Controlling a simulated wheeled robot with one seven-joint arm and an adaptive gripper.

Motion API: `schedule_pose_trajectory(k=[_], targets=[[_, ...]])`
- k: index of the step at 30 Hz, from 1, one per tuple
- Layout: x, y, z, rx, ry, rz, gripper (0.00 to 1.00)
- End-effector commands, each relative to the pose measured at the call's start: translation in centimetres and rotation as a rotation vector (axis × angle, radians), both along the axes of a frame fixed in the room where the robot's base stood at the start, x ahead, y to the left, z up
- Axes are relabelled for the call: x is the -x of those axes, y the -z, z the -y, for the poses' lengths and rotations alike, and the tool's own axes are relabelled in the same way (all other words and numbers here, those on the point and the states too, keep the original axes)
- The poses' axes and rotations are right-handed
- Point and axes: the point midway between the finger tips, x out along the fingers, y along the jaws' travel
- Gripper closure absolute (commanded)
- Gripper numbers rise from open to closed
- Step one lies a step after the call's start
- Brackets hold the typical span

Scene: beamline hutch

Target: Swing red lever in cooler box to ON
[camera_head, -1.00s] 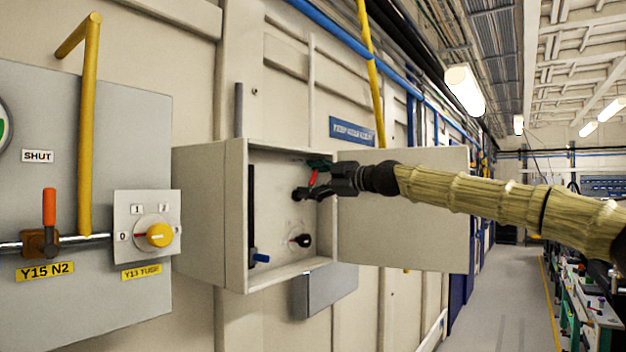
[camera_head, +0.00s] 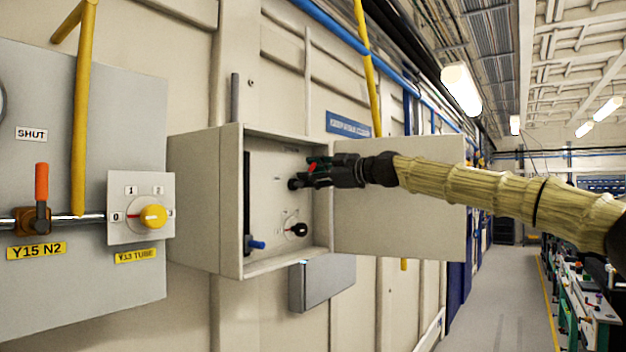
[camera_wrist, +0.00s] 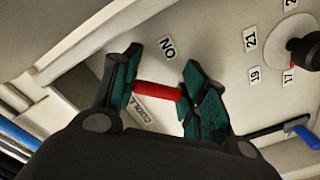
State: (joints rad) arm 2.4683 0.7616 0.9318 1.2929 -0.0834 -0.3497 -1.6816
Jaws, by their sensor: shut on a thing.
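The open cooler box (camera_head: 233,200) is on the wall, with a pale panel inside. The red lever (camera_wrist: 158,90) lies crosswise between the green pads of my gripper (camera_wrist: 160,92) in the wrist view. My gripper is shut on it, one pad at each end of the red part. In the head view my gripper (camera_head: 306,176) reaches into the box's upper right, and only a speck of red shows. An ON label (camera_wrist: 167,48) is beside the lever, and a partly covered label (camera_wrist: 138,112) is on its other side. The lever's pivot is hidden.
Lower in the box are a black knob (camera_head: 299,230) with number labels and a blue-tipped handle (camera_head: 256,244). The open door (camera_head: 400,210) stands right, behind my arm. A grey panel (camera_head: 60,280) with a yellow knob (camera_head: 154,216) is left. The aisle floor at right is clear.

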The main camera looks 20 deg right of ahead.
Motion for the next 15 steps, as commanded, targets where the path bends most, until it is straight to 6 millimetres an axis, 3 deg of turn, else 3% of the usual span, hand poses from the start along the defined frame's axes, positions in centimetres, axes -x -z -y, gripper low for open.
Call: schedule_pose_trajectory(k=[12,13,15], targets=[[0.09,-0.72,0.06,-0.025,0.002,-0.008,1.0],[0.09,-0.75,0.06,-0.025,0.002,-0.008,0.52],[0.09,-0.71,0.06,-0.024,0.001,-0.008,0.39]])
